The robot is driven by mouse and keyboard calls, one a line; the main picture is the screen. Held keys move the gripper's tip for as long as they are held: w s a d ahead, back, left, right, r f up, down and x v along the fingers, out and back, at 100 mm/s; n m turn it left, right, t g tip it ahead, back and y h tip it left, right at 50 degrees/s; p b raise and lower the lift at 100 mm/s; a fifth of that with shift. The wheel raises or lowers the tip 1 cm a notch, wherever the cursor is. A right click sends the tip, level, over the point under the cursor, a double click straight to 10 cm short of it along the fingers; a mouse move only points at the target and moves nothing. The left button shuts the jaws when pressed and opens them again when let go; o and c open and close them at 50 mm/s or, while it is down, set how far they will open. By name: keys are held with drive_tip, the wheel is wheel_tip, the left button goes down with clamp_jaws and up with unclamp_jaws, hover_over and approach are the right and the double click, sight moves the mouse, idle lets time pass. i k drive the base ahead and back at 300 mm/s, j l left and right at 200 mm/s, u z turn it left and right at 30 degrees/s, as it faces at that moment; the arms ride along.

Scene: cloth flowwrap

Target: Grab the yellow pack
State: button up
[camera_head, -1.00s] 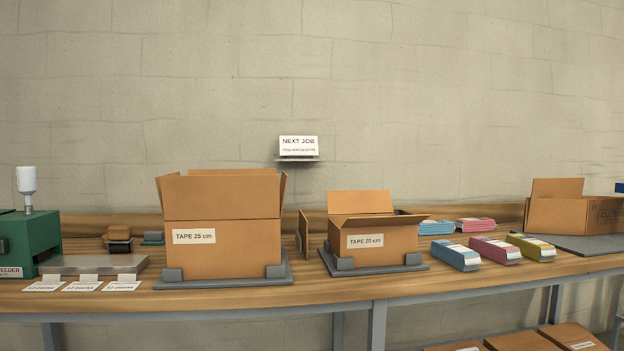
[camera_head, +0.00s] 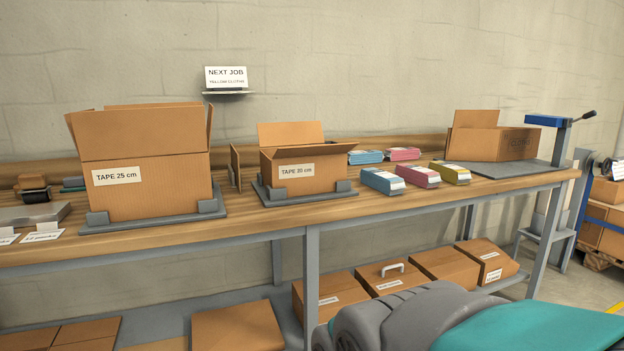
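The yellow pack (camera_head: 449,175) lies on the wooden bench, at the right end of a front row of packs. It has a white label area on its front end. A pink pack (camera_head: 418,177) lies just left of it, and a blue pack (camera_head: 383,181) lies left of that. Part of my arm shows at the bottom right, grey and teal, well in front of the bench. My gripper is not in view.
Flat blue (camera_head: 365,157) and pink (camera_head: 403,154) packs lie behind the row. An open TAPE 20 cm box (camera_head: 318,172) stands left, and a larger TAPE 25 cm box (camera_head: 146,186) further left. An open carton (camera_head: 489,143) sits on a grey mat (camera_head: 504,169) at right. Closed boxes (camera_head: 443,268) fill the lower shelf.

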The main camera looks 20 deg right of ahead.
sight(454, 174)
drive_tip(key=z, duration=1.35)
drive_tip(key=i+l+z, duration=0.1)
drive_tip(key=i, duration=0.05)
